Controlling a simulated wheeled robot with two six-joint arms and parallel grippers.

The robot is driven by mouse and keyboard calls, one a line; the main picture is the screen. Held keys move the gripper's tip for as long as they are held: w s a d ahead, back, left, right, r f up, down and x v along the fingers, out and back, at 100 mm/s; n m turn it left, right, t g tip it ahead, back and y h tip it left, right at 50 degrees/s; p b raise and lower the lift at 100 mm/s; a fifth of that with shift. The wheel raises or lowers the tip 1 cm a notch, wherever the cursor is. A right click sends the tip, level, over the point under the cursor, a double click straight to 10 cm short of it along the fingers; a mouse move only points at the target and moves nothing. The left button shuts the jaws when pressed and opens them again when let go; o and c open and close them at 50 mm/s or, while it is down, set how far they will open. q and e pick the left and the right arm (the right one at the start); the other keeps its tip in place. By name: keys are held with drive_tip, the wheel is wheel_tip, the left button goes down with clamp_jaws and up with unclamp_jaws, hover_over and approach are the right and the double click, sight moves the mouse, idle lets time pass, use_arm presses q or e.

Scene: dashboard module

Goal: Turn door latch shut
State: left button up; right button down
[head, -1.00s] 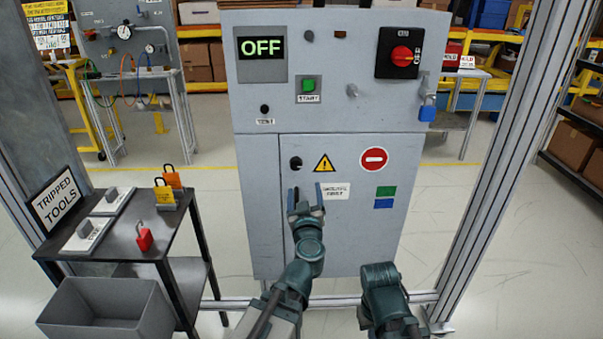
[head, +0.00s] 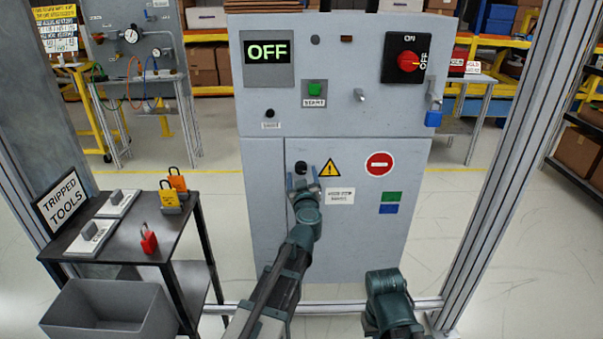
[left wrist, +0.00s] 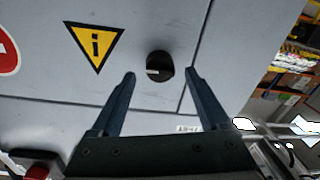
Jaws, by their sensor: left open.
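The door latch is a small round black knob (head: 301,167) near the upper left corner of the grey cabinet door (head: 355,245). In the left wrist view the latch (left wrist: 160,67) shows a short pale mark on its left side. My left gripper (head: 303,180) is open and empty, just below the latch in the head view. In the left wrist view its two fingertips (left wrist: 160,77) are spread to either side of the latch, and I see no contact. The door looks flush with the cabinet. My right arm shows low in the head view, but its gripper does not show.
Above the door are the OFF display (head: 267,52), a green start button (head: 315,89), a red rotary switch (head: 408,61) and a blue padlock (head: 433,118). A dark tool cart (head: 120,235) and grey bin (head: 108,310) stand left. Frame posts flank the cabinet.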

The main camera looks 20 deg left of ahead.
use_arm(q)
drive_tip(key=shift+x, duration=1)
clamp_jaws()
